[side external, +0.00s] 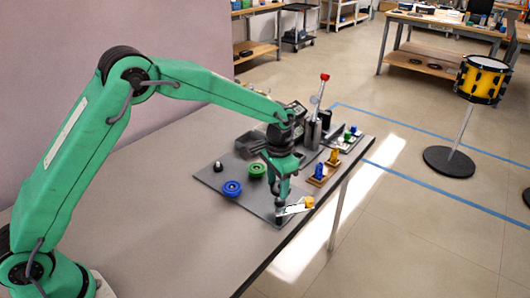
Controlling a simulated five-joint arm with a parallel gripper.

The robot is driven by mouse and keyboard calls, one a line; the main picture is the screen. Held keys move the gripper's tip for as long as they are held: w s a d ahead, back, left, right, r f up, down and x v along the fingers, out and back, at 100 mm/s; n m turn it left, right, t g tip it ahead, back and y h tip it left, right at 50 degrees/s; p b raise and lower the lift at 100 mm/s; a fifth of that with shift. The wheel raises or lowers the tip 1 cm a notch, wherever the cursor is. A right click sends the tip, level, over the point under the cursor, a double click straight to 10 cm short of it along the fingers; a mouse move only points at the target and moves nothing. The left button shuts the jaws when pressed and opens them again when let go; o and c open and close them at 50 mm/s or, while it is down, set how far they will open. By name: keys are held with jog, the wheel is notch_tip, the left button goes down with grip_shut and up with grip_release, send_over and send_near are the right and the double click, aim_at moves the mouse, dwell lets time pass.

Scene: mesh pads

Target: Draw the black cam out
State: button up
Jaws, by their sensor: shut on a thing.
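My gripper (279,212) points straight down at the near right corner of a grey pad (222,178). It is shut on a small dark piece (279,221), apparently the black cam. The jaws hide most of it, and I cannot tell whether it touches the pad. A pale flat bar (294,209) shows right beside the jaws, with a yellow piece (309,202) at its right end. A blue wheel (232,188) and a green wheel (257,170) sit on the pad to the left of my gripper.
A wooden block with yellow and blue pieces (323,173) stands right of the pad. The table's (185,250) near left part is clear.

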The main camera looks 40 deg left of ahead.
jog(key=shift+r, duration=0.2)
jog(key=shift+r, duration=1.35)
